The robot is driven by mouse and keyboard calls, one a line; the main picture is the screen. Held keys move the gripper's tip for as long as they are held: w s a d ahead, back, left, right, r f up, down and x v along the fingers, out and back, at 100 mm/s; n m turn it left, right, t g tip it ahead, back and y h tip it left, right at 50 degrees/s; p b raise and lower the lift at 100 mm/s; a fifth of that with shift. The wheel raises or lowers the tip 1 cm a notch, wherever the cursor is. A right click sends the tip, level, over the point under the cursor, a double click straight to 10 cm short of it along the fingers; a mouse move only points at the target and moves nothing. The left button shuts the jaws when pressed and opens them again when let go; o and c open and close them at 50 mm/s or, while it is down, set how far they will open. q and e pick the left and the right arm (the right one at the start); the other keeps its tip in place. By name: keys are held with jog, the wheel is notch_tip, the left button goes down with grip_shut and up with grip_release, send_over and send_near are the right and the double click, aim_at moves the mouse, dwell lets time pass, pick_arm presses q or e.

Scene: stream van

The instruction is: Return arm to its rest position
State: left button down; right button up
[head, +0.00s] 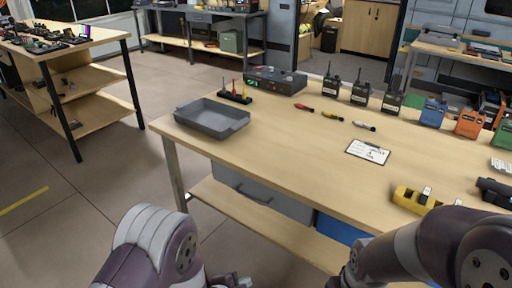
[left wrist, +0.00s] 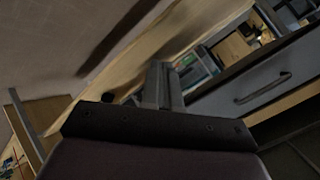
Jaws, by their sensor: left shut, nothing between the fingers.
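My left arm (head: 150,245) comes in at the bottom of the head view, in front of the workbench (head: 290,140). Its gripper (head: 230,282) shows only in part at the bottom edge. In the left wrist view the left gripper's fingers (left wrist: 162,85) are together with nothing between them, and they appear apart from the bench. My right arm (head: 420,245) is bent at the lower right, in front of the bench's near edge. Its gripper is out of the picture.
On the bench are a grey tray (head: 212,118), several radios, small screwdrivers, a clipboard card (head: 368,152) and a yellow tape dispenser (head: 415,200). Below are a lower shelf and a grey drawer (head: 262,188). Open floor (head: 70,205) lies to the left.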

pick_arm(q)
jog(key=s+a+r+n+g+y, duration=0.3)
jog(key=s+a+r+n+g, duration=0.15)
jog(key=s+a+n, duration=0.3)
jog(key=s+a+r+n+g+y, duration=0.3)
jog(key=s+a+r+n+g, duration=0.15)
jog(key=s+a+n, duration=0.35)
jog(key=w+r+n+t+p, duration=0.1)
jog(key=w+r+p, duration=0.2)
jog(key=r+p, duration=2.2)
notch_tip(320, 180, up, 3)
jog(key=shift+r, duration=0.1)
jog(key=shift+d+n, duration=0.1)
jog(key=shift+n, duration=0.15)
